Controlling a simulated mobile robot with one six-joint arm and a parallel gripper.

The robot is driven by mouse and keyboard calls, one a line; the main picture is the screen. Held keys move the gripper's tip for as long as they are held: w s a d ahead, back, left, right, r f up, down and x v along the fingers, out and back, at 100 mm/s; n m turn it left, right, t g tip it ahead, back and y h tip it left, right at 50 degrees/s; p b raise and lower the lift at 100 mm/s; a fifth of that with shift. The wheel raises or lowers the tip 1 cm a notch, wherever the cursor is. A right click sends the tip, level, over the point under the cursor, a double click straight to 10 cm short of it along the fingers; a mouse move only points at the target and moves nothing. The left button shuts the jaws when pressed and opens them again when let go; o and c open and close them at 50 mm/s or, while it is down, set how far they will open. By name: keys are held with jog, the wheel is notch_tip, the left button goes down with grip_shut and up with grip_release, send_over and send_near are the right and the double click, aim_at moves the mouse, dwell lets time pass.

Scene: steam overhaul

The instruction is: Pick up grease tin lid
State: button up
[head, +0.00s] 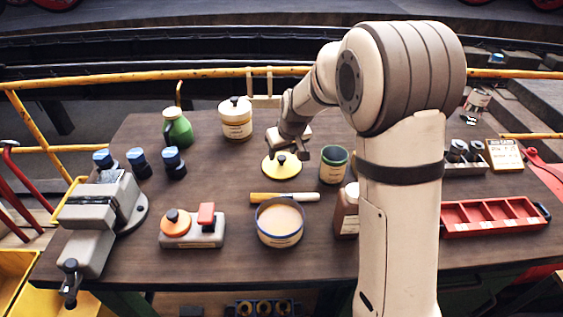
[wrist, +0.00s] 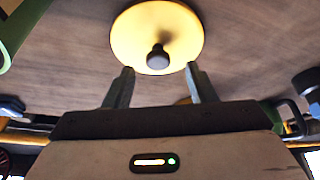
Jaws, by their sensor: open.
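The grease tin lid is a round yellow disc (head: 282,166) with a dark knob, lying on the brown table near its middle. In the wrist view the lid (wrist: 157,38) shows beyond my fingertips, with its knob between the lines of the two fingers. My gripper (head: 290,150) is just above and behind the lid in the head view. It is open and empty, and its fingers (wrist: 160,78) stand apart on either side of the knob. An open round tin (head: 281,236) with tan contents stands in front of the lid.
A wooden-handled tool (head: 284,197) lies between lid and tin. A green-rimmed can (head: 334,165) stands close right of the lid, with a brown bottle (head: 346,212) nearer. A cream jar (head: 236,120) stands behind left. A vise (head: 100,215) and red tray (head: 492,217) flank the table.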

aim_at(282, 162)
jog(key=x, duration=0.2)
jog(key=shift+w+f, duration=0.15)
jog(key=shift+f, duration=0.15)
jog(key=shift+d, duration=0.1)
jog(key=shift+c, duration=0.4)
jog(key=c, duration=1)
jog(key=shift+r, duration=0.1)
